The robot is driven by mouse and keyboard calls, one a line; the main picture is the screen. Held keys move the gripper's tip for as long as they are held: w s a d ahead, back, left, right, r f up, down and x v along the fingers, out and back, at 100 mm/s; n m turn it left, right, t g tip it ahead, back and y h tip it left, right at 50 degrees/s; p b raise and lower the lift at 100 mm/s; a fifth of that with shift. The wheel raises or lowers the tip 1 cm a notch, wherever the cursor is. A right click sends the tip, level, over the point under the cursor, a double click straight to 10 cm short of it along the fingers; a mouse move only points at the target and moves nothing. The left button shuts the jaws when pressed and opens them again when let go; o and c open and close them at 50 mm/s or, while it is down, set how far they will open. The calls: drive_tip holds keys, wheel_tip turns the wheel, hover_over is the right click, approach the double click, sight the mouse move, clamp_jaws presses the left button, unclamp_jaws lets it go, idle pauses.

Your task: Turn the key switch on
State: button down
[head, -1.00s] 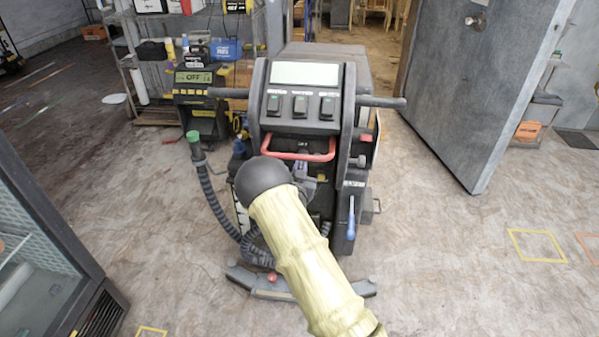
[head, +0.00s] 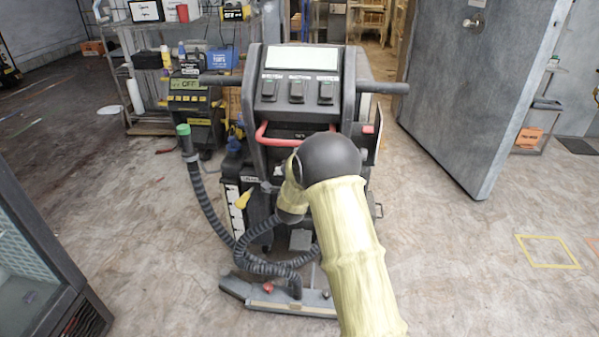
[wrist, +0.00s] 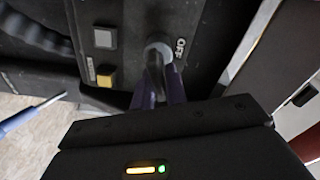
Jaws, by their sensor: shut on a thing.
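In the head view, the dark floor machine (head: 296,125) stands upright ahead. My arm crosses in front of its lower right side and hides the switch and my fingertips.
A grey square button (wrist: 104,38) and a yellow one (wrist: 105,76) sit left of the switch. A ribbed hose (head: 205,205) hangs at the machine's left. A freezer case (head: 45,270) stands at lower left, an open grey door (head: 480,90) at right.

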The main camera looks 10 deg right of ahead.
drive_tip(key=m+b, duration=0.1)
drive_tip(key=b, duration=0.1)
drive_tip(key=f+m+b, duration=0.1)
drive_tip(key=m, duration=0.1)
drive_tip(key=shift+b, duration=0.35)
drive_tip(key=shift+r+m+b, duration=0.1)
drive_tip(key=shift+m+b, duration=0.6)
drive_tip(key=shift+m, duration=0.2)
drive_tip(key=c, duration=1.5)
unclamp_jaws()
drive_tip(key=shift+r, duration=0.1)
drive_tip(key=shift+s, duration=0.15)
drive_tip(key=p+v, duration=0.1)
drive_tip(key=v, duration=1.6)
drive_tip(key=shift+a+p, duration=0.1)
drive_tip(key=shift+p, duration=0.2)
